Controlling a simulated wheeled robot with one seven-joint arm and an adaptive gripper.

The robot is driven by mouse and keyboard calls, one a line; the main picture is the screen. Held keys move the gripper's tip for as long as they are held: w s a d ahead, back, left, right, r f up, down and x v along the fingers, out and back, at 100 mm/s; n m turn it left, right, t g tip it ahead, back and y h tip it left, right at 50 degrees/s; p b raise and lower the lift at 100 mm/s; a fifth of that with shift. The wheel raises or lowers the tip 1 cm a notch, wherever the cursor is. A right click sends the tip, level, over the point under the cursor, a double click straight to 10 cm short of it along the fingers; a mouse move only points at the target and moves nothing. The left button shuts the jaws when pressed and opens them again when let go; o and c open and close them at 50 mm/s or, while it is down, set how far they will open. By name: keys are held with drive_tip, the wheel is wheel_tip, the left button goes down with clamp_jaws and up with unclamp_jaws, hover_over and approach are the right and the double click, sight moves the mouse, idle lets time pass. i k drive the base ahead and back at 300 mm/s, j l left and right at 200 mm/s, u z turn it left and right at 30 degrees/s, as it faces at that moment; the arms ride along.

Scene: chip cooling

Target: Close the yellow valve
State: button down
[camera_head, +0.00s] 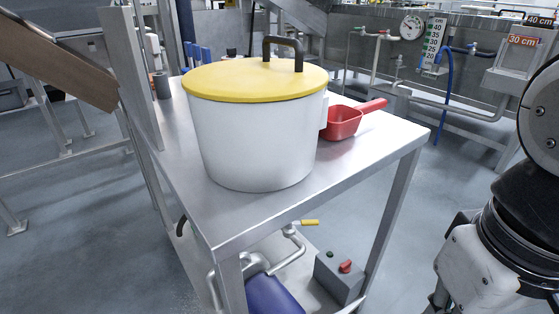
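The yellow valve handle (310,222) is small and shows below the front edge of the table, to the right of a bent metal pipe (290,240). It lies roughly level in the picture; whether the valve is open or closed I cannot tell. My arm is at the right edge of the camera_head view, well to the right of the valve. Only its links show clearly. My gripper's fingertips are not visible.
A metal table (230,230) stands above the valve, with a large white pot (255,145) with a yellow lid and a red scoop (342,122) on it. Below are a grey box (338,278) with a red knob and a blue cylinder (272,296). Floor right of the table is clear.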

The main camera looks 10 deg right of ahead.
sight(310, 223)
drive_tip(key=l+u, duration=0.35)
drive_tip(key=l, duration=0.6)
drive_tip(key=i+l+u, duration=0.15)
drive_tip(key=l, duration=0.2)
drive_tip(key=l+u, duration=0.2)
drive_tip(key=l, duration=0.15)
drive_tip(key=i+l+u, duration=0.15)
drive_tip(key=l, duration=0.15)
drive_tip(key=i+l+u, duration=0.25)
drive_tip(key=l, duration=0.35)
drive_tip(key=k+l+u, duration=0.15)
drive_tip(key=u, duration=0.25)
drive_tip(key=k+z, duration=0.15)
drive_tip(key=k, duration=0.25)
drive_tip(key=k+l+z, duration=0.2)
drive_tip(key=k, duration=0.2)
